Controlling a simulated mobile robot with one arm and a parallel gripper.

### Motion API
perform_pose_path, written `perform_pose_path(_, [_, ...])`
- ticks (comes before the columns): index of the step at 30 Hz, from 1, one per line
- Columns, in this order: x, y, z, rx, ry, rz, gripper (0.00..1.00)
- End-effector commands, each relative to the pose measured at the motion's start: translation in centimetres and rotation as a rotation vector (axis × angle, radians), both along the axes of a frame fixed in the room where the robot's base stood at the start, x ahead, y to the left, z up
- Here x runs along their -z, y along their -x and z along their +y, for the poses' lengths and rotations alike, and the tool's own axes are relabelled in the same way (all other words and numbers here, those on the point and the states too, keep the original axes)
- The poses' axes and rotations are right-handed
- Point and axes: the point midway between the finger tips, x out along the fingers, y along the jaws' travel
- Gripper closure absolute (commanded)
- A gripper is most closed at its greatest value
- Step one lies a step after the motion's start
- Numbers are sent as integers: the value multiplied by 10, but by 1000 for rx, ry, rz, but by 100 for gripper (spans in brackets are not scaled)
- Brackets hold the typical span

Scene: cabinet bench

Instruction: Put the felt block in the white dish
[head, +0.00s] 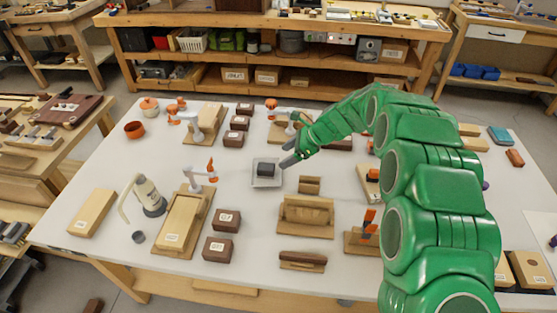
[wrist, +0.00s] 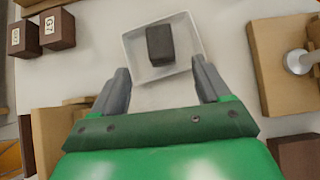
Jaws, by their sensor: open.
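The felt block (head: 266,169) is dark grey and lies inside the white dish (head: 256,182), a shallow square tray near the middle of the table. In the wrist view the block (wrist: 159,46) rests inside the dish (wrist: 135,71), apart from its walls as far as I can see. My gripper (head: 287,160) is at the right side of the dish in the head view. In the wrist view my gripper (wrist: 160,82) has its two grey fingers spread wide apart with nothing between them, at the near edge of the dish. The block is clear of both fingers.
Dark brown boxes (head: 222,248) and wooden fixtures (head: 306,216) stand around the dish. A wooden block with a white-based clamp (head: 184,222) is at the left front. The tabletop just left of the dish is clear.

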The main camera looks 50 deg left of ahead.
Motion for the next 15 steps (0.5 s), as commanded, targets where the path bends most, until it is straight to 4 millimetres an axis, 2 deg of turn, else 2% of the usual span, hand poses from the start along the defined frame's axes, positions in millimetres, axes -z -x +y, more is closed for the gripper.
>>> perform_pose_path(6, [-13, -9, -8, 2, -1, -2, 24])
perform_pose_path(15, [-14, -10, -9, 1, -1, -2, 24])
